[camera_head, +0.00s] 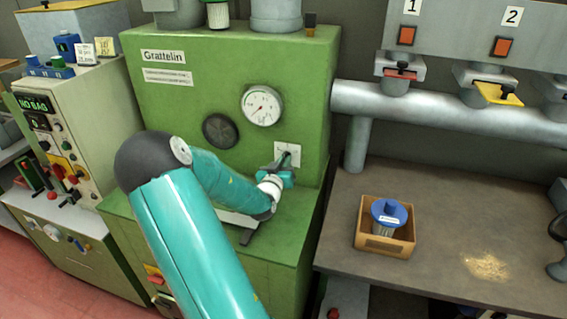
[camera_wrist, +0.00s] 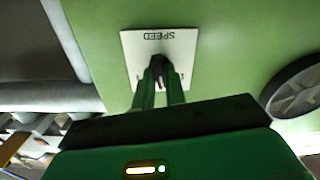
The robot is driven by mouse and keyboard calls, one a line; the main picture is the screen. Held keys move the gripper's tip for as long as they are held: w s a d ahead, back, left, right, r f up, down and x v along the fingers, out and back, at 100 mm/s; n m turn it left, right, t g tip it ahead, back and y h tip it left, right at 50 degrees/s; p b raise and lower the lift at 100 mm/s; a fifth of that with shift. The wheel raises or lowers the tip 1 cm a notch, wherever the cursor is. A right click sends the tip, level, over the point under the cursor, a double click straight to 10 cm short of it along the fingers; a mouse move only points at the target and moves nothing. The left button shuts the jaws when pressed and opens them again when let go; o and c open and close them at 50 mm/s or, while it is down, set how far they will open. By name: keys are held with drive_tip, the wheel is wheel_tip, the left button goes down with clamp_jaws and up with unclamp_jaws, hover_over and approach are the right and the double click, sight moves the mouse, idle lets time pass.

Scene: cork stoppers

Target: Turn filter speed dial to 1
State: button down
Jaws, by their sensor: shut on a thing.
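The speed dial is a small black knob (camera_wrist: 158,66) on a white plate (camera_wrist: 150,42) marked SPEED, which appears upside down in the wrist view. The plate (camera_head: 292,150) sits on the front of the green Grattelin machine (camera_head: 215,110), low and to the right, in the head view. My gripper (camera_wrist: 160,80) reaches straight to the plate, its two green fingers shut on the black knob. It also shows in the head view (camera_head: 284,166). The fingers and palm hide most of the dial's scale, so I cannot tell which number the knob points to.
A pressure gauge (camera_head: 262,105) and a round black cover (camera_head: 220,130) are on the machine face left of the plate. A grey pipe (camera_head: 440,112) runs to the right.

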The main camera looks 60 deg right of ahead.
drive_tip(key=shift+a+f+n, duration=0.1)
drive_tip(key=shift+n, duration=4.8)
drive_tip(key=c, duration=1.4)
unclamp_jaws()
drive_tip(key=shift+c, duration=0.2)
drive_tip(key=s+a, duration=0.2)
drive_tip(key=a, duration=1.1)
drive_tip(key=shift+a, duration=0.3)
drive_tip(key=shift+s, duration=0.1)
